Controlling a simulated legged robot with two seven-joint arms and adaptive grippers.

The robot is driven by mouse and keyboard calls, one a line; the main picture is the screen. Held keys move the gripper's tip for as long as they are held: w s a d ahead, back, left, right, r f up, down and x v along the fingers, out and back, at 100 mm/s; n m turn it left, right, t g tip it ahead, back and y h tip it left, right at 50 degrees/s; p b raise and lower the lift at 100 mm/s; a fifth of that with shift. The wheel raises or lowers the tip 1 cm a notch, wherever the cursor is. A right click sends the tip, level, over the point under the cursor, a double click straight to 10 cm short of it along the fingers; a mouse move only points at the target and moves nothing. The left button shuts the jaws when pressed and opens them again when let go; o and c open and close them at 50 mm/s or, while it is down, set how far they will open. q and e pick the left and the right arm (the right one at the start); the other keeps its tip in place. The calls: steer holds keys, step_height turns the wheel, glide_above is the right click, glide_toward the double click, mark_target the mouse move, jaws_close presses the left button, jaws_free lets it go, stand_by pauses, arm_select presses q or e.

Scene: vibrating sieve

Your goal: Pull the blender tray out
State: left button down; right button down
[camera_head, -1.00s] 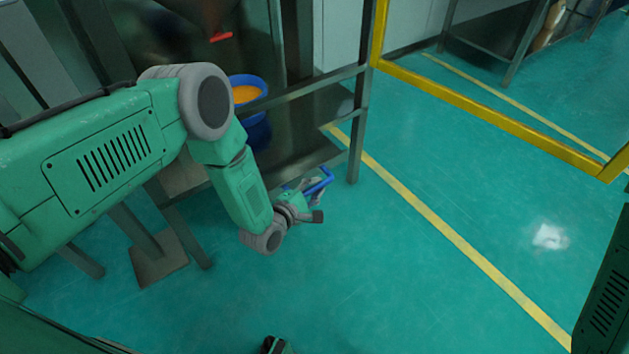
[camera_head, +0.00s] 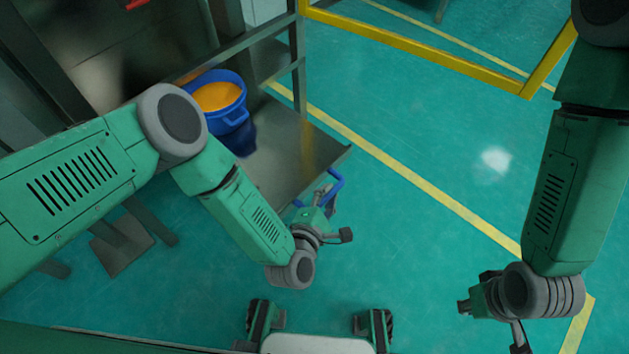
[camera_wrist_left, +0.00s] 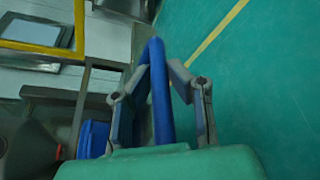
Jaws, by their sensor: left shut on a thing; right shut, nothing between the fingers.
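The blender tray (camera_head: 280,172) is a grey metal sheet sticking out from the frame at the centre-left of the head view. A blue bucket (camera_head: 228,119) with orange contents (camera_head: 217,96) stands on it. The tray has a blue handle (camera_head: 337,182) at its near right edge. My left gripper (camera_head: 324,197) is shut on this handle. In the left wrist view the blue handle (camera_wrist_left: 159,95) passes between the fingers of my left gripper (camera_wrist_left: 155,82). My right gripper (camera_head: 492,325) is shut and empty at the lower right, away from the tray.
A metal frame with posts (camera_head: 298,60) stands behind the tray. A yellow guard rail (camera_head: 420,50) runs across the upper right. The green floor (camera_head: 410,230), crossed by a yellow line (camera_head: 400,165), is open to the right.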

arm_select(q)
steer(key=shift+s+d, duration=0.45)
steer(key=shift+d, duration=0.1)
steer(key=c, duration=1.5)
jaws_free()
steer(key=shift+c, duration=0.2)
steer(key=v, duration=1.2)
steer(key=shift+w, duration=0.1)
steer(key=shift+a, duration=0.1)
